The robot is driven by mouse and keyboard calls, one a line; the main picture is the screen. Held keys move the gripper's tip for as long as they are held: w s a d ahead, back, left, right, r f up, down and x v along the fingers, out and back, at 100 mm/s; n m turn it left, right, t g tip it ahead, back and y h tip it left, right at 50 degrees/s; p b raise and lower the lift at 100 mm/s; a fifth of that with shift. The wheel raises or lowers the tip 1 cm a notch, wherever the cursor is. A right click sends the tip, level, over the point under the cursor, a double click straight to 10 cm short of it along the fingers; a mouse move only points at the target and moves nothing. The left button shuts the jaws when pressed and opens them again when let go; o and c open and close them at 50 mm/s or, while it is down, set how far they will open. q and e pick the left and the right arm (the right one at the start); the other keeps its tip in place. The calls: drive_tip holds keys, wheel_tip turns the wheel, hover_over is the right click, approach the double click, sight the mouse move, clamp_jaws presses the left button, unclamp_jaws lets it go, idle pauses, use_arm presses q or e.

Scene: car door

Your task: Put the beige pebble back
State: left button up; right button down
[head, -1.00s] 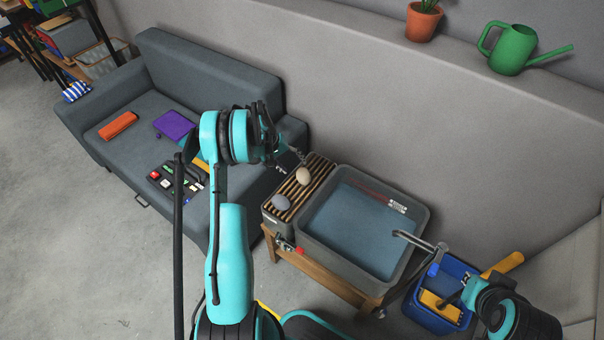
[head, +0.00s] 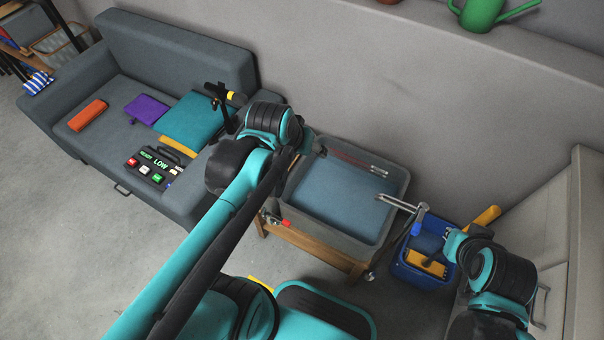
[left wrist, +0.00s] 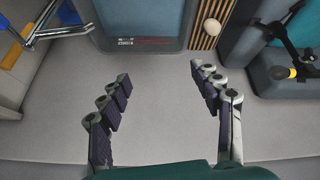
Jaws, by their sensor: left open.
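The beige pebble (left wrist: 211,27) sits on the slatted wooden rack (left wrist: 204,40) beside the water tub, at the top right of the left wrist view. My left gripper (left wrist: 160,73) is open and empty, its fingers spread over plain grey surface. The pebble lies beyond the right finger's tip, apart from it. In the head view my left arm hides the pebble, most of the rack and the gripper's fingers. My right gripper (head: 440,257) is by the blue basket, and its jaws are too small and covered to read.
The tub (head: 345,200) of water stands on a wooden stand. The blue basket (head: 408,275) holds yellow items, with a metal-ended pole (head: 404,204) near it. The grey sofa (head: 175,50) at left bears a button panel (head: 153,168) and folded cloths.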

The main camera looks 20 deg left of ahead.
use_arm(q)
drive_tip(key=s+d+f+m+t, duration=0.1)
drive_tip(key=s+d, duration=0.1)
drive_tip(key=s, duration=0.4)
drive_tip(key=shift+s+d+f+m, duration=0.15)
drive_tip(key=shift+s+m, duration=0.1)
drive_tip(key=shift+m, duration=0.15)
idle(0.8)
